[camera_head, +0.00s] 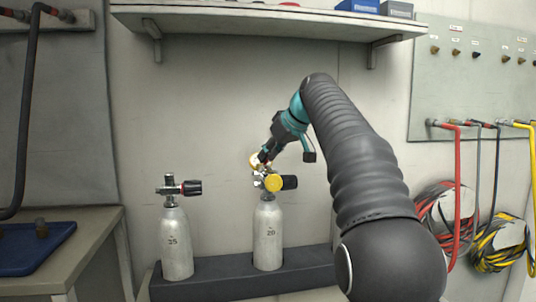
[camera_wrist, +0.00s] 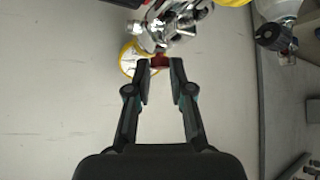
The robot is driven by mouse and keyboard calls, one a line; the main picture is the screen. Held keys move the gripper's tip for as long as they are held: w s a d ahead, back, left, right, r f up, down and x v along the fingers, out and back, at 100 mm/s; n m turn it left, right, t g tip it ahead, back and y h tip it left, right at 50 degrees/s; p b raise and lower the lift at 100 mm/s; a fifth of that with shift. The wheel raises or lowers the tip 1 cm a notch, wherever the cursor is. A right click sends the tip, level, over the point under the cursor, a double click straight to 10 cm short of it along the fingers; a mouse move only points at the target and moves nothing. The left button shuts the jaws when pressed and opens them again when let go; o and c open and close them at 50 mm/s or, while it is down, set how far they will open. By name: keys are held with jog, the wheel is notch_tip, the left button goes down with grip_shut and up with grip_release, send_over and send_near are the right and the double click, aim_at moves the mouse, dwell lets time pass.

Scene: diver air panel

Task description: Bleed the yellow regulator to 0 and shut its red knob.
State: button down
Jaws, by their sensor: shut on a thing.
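The yellow regulator (camera_head: 273,183) sits on the valve of the cylinder marked 20 (camera_head: 268,235) in the head view. In the wrist view its metal body (camera_wrist: 178,25) is at the top, with part of a yellow cover at the upper right edge. A yellow-rimmed gauge (camera_wrist: 127,58) hangs beside it; its reading cannot be made out. My gripper (camera_wrist: 160,64) is shut on the small red knob (camera_wrist: 159,61), which shows between the fingertips. In the head view my gripper (camera_head: 264,157) is just above the regulator and partly hides the gauge.
A second cylinder marked 35 (camera_head: 175,243) with a black-handled valve stands to the left on the same dark rack (camera_head: 215,287). A shelf (camera_head: 260,20) runs overhead. Coiled red and yellow hoses (camera_head: 497,243) hang at the right. A bench (camera_head: 95,250) stands at the left.

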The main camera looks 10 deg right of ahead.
jog(key=shift+w+d+n+g+y, duration=0.1)
jog(key=shift+n+g+y, duration=0.35)
jog(key=shift+n, duration=0.3)
jog(key=shift+w+d+n+g+y, duration=0.1)
jog(key=shift+n+g+y, duration=0.15)
jog(key=shift+n+y, duration=0.4)
jog(key=shift+n, duration=0.3)
jog(key=c, duration=1)
grip_release()
jog(key=shift+v, duration=2.55)
jog(key=s+d, duration=0.8)
jog(key=shift+s+d, duration=0.1)
jog(key=shift+d, duration=0.25)
